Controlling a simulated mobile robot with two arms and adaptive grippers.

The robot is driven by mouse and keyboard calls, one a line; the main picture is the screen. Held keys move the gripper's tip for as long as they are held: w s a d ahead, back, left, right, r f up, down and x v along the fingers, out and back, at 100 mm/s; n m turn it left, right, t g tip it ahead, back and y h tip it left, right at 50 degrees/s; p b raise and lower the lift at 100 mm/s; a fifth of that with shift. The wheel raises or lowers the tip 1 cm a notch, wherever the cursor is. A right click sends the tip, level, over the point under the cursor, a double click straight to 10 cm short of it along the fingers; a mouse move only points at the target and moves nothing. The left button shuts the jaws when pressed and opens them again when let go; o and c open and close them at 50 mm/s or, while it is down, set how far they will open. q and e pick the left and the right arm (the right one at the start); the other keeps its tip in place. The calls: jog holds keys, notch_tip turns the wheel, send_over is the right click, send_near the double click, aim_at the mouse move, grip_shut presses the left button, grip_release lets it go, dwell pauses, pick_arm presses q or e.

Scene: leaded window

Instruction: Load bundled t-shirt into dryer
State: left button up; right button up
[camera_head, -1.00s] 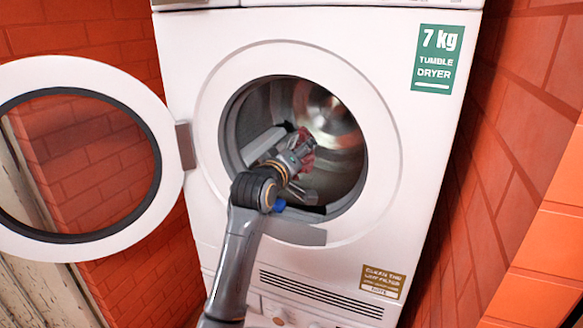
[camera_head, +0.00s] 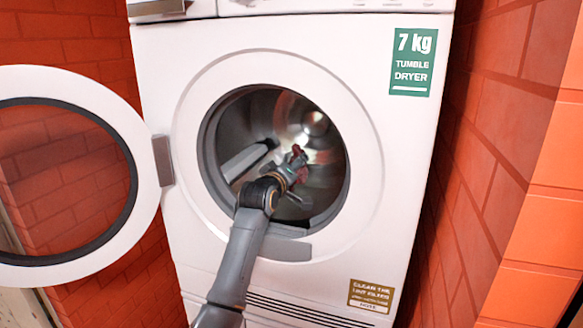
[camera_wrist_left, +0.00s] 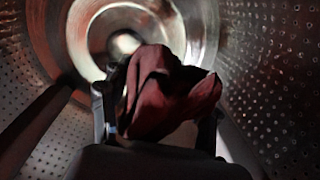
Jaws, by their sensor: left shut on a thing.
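The dryer (camera_head: 385,150) is white, and its round door (camera_head: 150,205) stands wide open to the left. My left arm reaches through the opening, and my left gripper (camera_head: 296,165) is inside the metal drum (camera_head: 325,150). The left gripper is shut on the bundled t-shirt (camera_head: 298,155), a dark red crumpled cloth. In the left wrist view the t-shirt (camera_wrist_left: 165,95) sits between the two fingers (camera_wrist_left: 160,120), in front of the drum's shiny back wall (camera_wrist_left: 125,25). The perforated drum wall (camera_wrist_left: 275,75) surrounds it. The t-shirt's underside is hidden. My right gripper is not in view.
The opening's rim (camera_head: 208,165) surrounds my arm. A drum paddle (camera_head: 245,160) lies left of the gripper, with free room deeper in the drum. Red brick walls (camera_head: 490,130) stand close on both sides of the dryer.

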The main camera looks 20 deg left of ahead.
pick_arm(q)
jog(key=shift+r, duration=0.1)
jog(key=o, duration=1.3)
jog(key=shift+o, duration=0.2)
jog(key=shift+s, duration=0.15)
jog(key=s, duration=1.1)
jog(key=shift+s+a+r, duration=0.2)
jog(key=shift+s+r, duration=0.15)
jog(key=shift+r, duration=0.1)
jog(key=shift+f, duration=0.1)
